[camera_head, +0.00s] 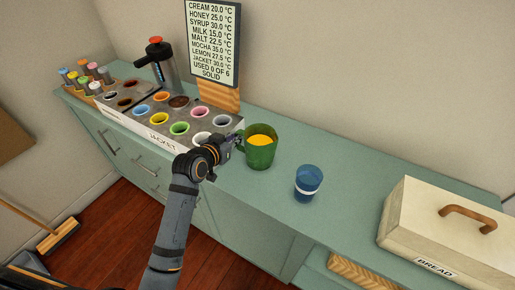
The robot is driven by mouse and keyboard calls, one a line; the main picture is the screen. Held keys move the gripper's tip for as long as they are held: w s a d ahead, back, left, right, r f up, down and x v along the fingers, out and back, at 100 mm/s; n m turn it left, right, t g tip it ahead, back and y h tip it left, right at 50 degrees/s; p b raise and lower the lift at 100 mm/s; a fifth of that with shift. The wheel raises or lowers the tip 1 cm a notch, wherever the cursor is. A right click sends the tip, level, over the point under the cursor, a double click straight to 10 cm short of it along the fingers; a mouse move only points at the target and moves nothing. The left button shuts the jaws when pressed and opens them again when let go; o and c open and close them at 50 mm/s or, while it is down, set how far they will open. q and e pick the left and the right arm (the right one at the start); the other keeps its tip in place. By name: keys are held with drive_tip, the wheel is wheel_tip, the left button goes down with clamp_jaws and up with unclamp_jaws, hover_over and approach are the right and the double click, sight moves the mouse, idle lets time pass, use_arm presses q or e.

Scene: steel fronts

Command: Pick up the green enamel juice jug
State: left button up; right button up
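The green enamel juice jug (260,154) stands upright on the teal counter, with orange juice showing at its top. My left gripper (237,142) is at the jug's left side, where its handle is. The fingers are small and partly merge with the handle, so I cannot tell whether they are open or shut on it. My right gripper is not in view.
A metal rack (208,129) of colourful cups stands left of the jug, with a sign (213,45) and a dispenser (163,66) behind. A blue cup (308,183) stands to the right, then a bread box (447,232). Counter (345,199) between them is clear.

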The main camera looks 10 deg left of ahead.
use_arm(q)
drive_tip(key=shift+s, duration=0.15)
clamp_jaws()
drive_tip(key=shift+r, duration=0.15)
drive_tip(key=shift+r, duration=0.1)
